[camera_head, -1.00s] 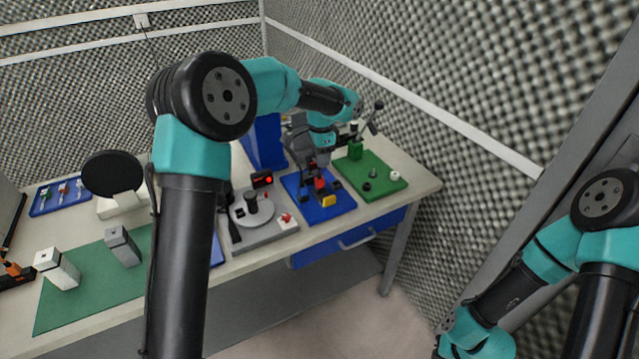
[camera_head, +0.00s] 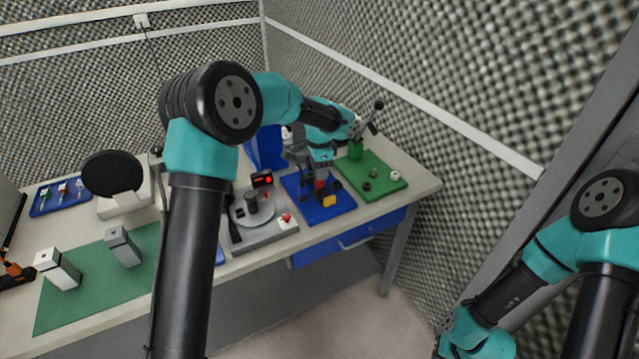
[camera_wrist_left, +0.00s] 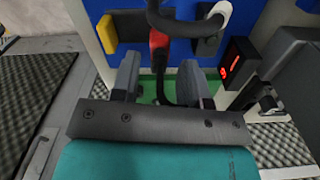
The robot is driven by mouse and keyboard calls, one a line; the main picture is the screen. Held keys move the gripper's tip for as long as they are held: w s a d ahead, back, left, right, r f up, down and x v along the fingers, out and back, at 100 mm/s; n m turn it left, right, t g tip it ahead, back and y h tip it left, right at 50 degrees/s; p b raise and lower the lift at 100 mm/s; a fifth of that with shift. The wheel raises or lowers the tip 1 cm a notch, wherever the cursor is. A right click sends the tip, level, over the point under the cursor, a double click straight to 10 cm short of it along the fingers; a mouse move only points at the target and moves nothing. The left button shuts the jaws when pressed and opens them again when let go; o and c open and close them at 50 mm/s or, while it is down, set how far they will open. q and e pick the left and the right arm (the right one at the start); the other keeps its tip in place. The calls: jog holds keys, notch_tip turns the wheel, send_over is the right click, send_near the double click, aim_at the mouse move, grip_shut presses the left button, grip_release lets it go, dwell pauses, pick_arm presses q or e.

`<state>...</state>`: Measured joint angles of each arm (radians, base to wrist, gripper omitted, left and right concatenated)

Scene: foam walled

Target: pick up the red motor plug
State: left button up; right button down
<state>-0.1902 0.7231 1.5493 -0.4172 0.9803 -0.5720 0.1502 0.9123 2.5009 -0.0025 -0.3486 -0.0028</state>
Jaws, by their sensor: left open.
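The red motor plug (camera_head: 320,184) is upright on the blue mat (camera_head: 313,214), and its lower part is hard to make out. My left gripper (camera_head: 319,190) is over the mat, pointing down at the plug. In the left wrist view the fingers of my left gripper (camera_wrist_left: 162,78) are apart, and the red plug (camera_wrist_left: 158,40) shows beyond and between them with a black cable running from it. I cannot tell whether either finger touches it. My right arm shows at the lower right of the head view; its gripper is out of view.
A yellow block (camera_head: 329,201) stands just in front of the plug. A grey station with a round plate (camera_head: 251,211) is to the left, with a red-lit display (camera_head: 262,179) behind. A green mat (camera_head: 372,176) with small parts lies to the right.

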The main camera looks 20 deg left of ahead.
pick_arm(q)
jog(key=shift+c, duration=0.4)
grip_shut()
jog(key=shift+r, duration=0.1)
jog(key=shift+r, duration=1.2)
jog(key=s+d+r, duration=0.1)
jog(key=s+d, duration=0.1)
jog(key=s, duration=0.5)
jog(key=s+d+r, duration=0.1)
jog(key=s+d, duration=0.1)
jog(key=s, duration=0.6)
jog(key=shift+s+d+r, duration=0.2)
jog(key=shift+d, duration=0.05)
